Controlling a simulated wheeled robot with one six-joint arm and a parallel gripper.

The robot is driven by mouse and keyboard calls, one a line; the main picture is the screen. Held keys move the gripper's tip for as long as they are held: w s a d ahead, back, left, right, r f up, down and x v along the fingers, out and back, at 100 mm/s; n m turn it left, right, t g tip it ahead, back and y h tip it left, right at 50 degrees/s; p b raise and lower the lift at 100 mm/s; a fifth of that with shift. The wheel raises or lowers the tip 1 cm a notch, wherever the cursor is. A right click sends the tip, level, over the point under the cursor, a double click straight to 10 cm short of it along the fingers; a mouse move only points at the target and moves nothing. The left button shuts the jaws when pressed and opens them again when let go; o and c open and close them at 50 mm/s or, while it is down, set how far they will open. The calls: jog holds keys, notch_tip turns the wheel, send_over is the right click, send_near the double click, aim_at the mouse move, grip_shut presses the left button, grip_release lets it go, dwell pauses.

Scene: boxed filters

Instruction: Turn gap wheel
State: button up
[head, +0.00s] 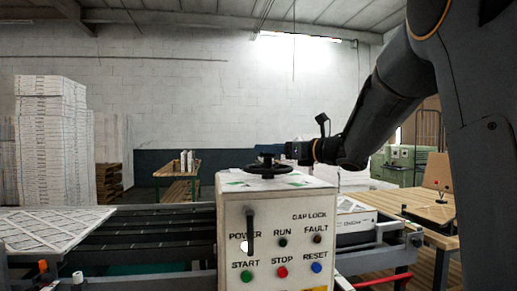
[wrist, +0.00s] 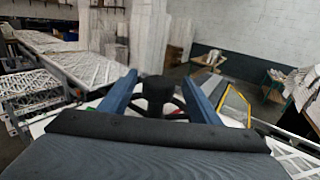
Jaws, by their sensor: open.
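The gap wheel (head: 268,167) is a black handwheel lying flat on top of the white control box (head: 228,200) in the head view. In the wrist view its dark rim and raised hub or knob (wrist: 157,90) show between my gripper's two blue fingers. My gripper (wrist: 154,92) is open, with one finger on each side of the dark knob. I cannot tell whether either finger touches it. In the head view my gripper (head: 290,151) is at the wheel's right side, small and partly hidden.
The box front has a black lever (head: 250,232) labelled gap lock and power, and green, red and blue buttons. A conveyor (head: 150,232) with a filter panel (head: 50,228) runs behind at left. Tall white stacks (head: 45,125) stand at far left. A wooden table (head: 432,212) is at right.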

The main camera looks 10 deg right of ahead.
aim_at(258, 165)
jog(key=p+x, duration=0.2)
jog(key=x, duration=0.3)
jog(key=shift+w+a, duration=0.25)
jog(key=shift+c, duration=0.4)
grip_shut()
